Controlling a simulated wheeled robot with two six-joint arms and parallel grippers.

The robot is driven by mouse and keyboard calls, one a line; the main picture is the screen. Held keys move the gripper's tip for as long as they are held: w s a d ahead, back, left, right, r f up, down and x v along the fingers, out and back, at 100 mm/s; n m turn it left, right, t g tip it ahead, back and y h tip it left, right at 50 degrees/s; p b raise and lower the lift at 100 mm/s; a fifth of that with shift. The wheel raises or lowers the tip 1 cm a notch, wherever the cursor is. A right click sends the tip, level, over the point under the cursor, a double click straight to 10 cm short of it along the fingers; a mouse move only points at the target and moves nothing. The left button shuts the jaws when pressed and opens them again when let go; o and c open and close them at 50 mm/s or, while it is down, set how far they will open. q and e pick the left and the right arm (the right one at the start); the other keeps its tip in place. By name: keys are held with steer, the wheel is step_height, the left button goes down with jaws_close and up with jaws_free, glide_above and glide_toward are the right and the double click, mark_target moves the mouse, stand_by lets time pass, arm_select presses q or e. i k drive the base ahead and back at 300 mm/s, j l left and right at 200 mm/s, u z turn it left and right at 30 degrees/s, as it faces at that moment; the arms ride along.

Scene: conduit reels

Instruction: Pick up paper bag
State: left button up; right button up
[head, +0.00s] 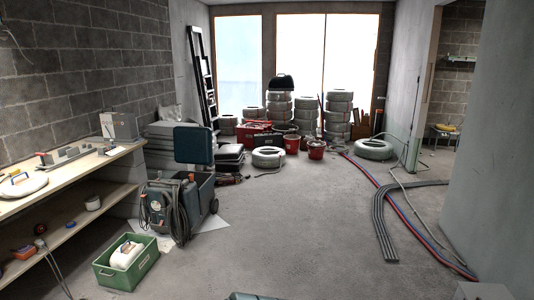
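I cannot make out a clear paper bag in the head view. A pale crumpled item (170,112) lies on top of a grey stack by the left wall; it is too small to tell whether it is paper or plastic. Neither of my grippers can be made out. Only small parts at the bottom edge show, which I cannot identify.
A shelf unit (75,178) runs along the left wall. A green crate (125,272) with a white jug and a dark wheeled case (170,210) stand near it. Conduits (384,230) lie on the right. The middle floor is clear.

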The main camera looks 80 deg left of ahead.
mark_target(21, 188)
steer(key=u, duration=4.4)
steer(key=i+z, duration=0.15)
steer(key=z, duration=0.55)
steer(key=i+j+z, duration=0.7)
steer(key=j, duration=0.35)
steer(key=i+j+z, duration=0.2)
steer(key=j, duration=0.25)
steer(key=i, duration=0.05)
